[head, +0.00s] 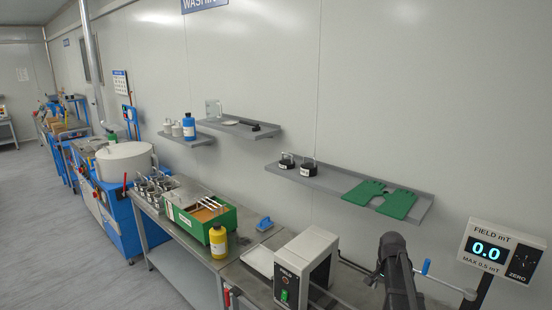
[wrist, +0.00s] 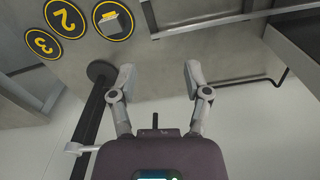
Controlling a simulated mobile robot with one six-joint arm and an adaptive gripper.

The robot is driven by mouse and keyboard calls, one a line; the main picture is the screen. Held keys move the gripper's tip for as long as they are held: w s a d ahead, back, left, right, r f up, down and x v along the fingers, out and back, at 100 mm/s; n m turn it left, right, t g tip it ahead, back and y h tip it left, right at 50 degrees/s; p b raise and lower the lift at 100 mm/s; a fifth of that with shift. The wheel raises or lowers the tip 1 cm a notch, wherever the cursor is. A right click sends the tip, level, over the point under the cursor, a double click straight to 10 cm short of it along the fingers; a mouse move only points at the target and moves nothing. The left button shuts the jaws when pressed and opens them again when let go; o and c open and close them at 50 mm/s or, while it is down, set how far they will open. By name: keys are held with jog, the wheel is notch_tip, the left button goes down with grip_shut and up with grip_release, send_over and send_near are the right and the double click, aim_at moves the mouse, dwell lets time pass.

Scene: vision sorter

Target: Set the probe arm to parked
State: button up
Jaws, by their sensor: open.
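The probe arm, seen as a pale rod (head: 448,284) with a blue upright end (head: 426,267), reaches left from the field meter's post in the head view. Its angle setting is unclear. In the wrist view, a pale collar and rod (wrist: 80,149) on the dark post (wrist: 88,118) seem to be part of it; the rest is hidden behind my gripper's body. My gripper (wrist: 158,78) is open and empty, its fingers apart above the grey surface, with the post to their left. In the head view my dark arm stands left of the probe arm and my fingertips are hidden.
The field meter (head: 489,249) reads 0.0. A grey box unit (head: 307,265) stands left of my arm. A shelf (head: 335,183) is above.

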jog(key=s+a+f+n+b, duration=0.3)
jog(key=s+a+n, duration=0.7)
jog(key=s+a, duration=0.5)
jog(key=a, duration=0.3)
jog(key=shift+s+f+n, duration=0.25)
jog(key=shift+s+n, duration=0.05)
jog(key=shift+s, duration=0.05)
